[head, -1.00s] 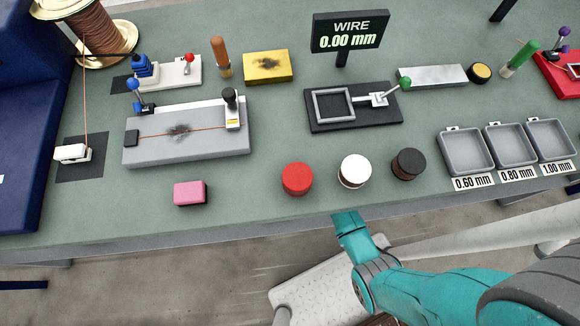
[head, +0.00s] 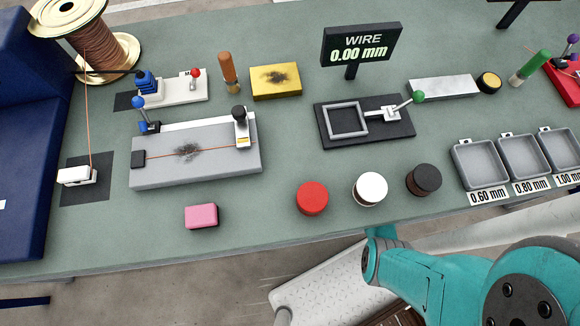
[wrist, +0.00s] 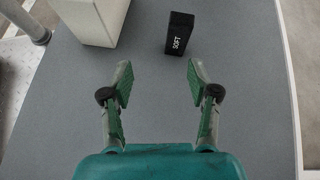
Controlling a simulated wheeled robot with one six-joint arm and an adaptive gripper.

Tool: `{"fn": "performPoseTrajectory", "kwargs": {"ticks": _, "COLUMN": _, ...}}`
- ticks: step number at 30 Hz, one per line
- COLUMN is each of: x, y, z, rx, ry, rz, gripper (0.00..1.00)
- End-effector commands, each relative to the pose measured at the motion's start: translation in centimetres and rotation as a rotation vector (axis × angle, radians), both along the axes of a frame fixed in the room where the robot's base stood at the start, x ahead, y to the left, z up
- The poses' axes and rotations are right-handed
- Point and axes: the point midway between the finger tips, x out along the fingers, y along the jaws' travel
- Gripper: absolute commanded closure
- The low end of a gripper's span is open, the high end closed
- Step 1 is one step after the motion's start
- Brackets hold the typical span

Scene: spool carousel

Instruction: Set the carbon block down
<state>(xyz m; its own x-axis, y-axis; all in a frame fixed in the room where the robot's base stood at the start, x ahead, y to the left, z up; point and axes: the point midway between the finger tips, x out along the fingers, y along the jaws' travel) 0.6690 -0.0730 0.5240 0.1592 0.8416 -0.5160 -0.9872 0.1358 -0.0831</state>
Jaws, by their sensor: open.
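A black block (wrist: 179,33) marked "SOFT" stands on a grey surface (wrist: 240,90) in the wrist view. It looks like the carbon block, though no label says carbon. My gripper (wrist: 158,80) is open with nothing between its green-padded fingers. The block is beyond the fingertips, slightly to the right of the middle, and apart from both fingers. The head view shows my teal arm at the lower right, but not my gripper or this block.
A pale box (wrist: 95,22) stands left of the black block in the wrist view. The head view shows a green bench (head: 270,220) with a pink block (head: 201,216), red (head: 312,198), white (head: 370,189) and dark (head: 424,181) round pieces, and grey trays (head: 477,165).

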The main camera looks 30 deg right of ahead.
Motion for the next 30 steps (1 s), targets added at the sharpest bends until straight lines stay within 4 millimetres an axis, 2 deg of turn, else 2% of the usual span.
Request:
{"fn": "performPoseTrajectory", "kwargs": {"ticks": 4, "x": -0.2, "y": -1.6, "z": 0.7, "rx": 0.125, "ry": 0.038, "rz": -0.131, "gripper": 0.40}}
{"fn": "performPoseTrajectory", "kwargs": {"ticks": 8, "x": -0.1, "y": -1.7, "z": 0.9, "rx": 0.167, "ry": 0.047, "rz": -0.170, "gripper": 0.40}}
{"fn": "performPoseTrajectory", "kwargs": {"ticks": 18, "x": 1.2, "y": 2.2, "z": -0.7, "rx": 0.168, "ry": 0.049, "rz": -0.169, "gripper": 0.40}}
{"fn": "performPoseTrajectory", "kwargs": {"ticks": 25, "x": 1.6, "y": 3.4, "z": -1.3, "rx": 0.168, "ry": 0.049, "rz": -0.169, "gripper": 0.40}}
{"fn": "performPoseTrajectory", "kwargs": {"ticks": 30, "x": 2.3, "y": 5.5, "z": -2.3, "rx": 0.167, "ry": 0.049, "rz": -0.166, "gripper": 0.40}}
